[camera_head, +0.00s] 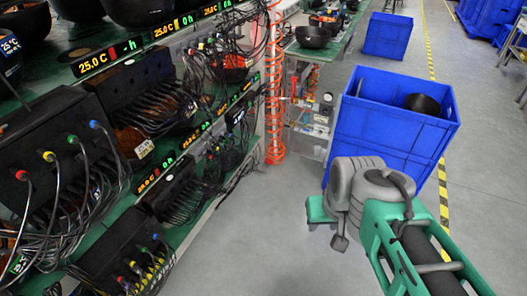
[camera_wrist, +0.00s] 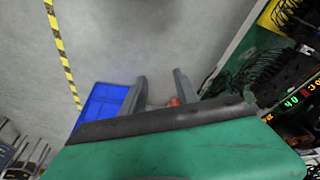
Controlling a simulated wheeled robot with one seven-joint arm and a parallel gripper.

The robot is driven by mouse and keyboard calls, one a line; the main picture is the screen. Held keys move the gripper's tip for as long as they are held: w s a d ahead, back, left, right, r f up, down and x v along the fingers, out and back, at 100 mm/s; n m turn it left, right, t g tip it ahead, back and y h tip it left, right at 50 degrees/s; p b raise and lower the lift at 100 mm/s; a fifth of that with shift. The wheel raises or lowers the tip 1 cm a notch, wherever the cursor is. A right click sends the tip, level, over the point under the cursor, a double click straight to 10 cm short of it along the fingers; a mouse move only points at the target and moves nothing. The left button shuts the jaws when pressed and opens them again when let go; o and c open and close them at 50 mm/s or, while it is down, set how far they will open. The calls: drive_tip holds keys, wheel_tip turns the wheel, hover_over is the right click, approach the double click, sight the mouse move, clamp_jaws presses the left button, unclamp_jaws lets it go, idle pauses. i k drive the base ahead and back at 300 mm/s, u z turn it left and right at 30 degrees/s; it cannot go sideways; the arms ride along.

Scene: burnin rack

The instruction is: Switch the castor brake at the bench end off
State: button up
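I cannot make out a castor or its brake lever in either view. A small blurred orange-red thing (camera_wrist: 175,102) shows between the fingers in the wrist view.
A blue crate (camera_head: 385,135) with a dark bowl stands close behind my arm; blue also shows in the wrist view (camera_wrist: 98,105). An orange coiled hose (camera_head: 274,110) hangs at the bench end. Cables crowd the rack. Grey floor (camera_head: 255,225) lies clear between bench and arm.

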sight(269, 161)
drive_tip(key=u, duration=0.05)
drive_tip(key=i, duration=0.25)
drive_tip(key=z, duration=1.05)
drive_tip(key=i, duration=1.85)
drive_tip(key=u, duration=2.9)
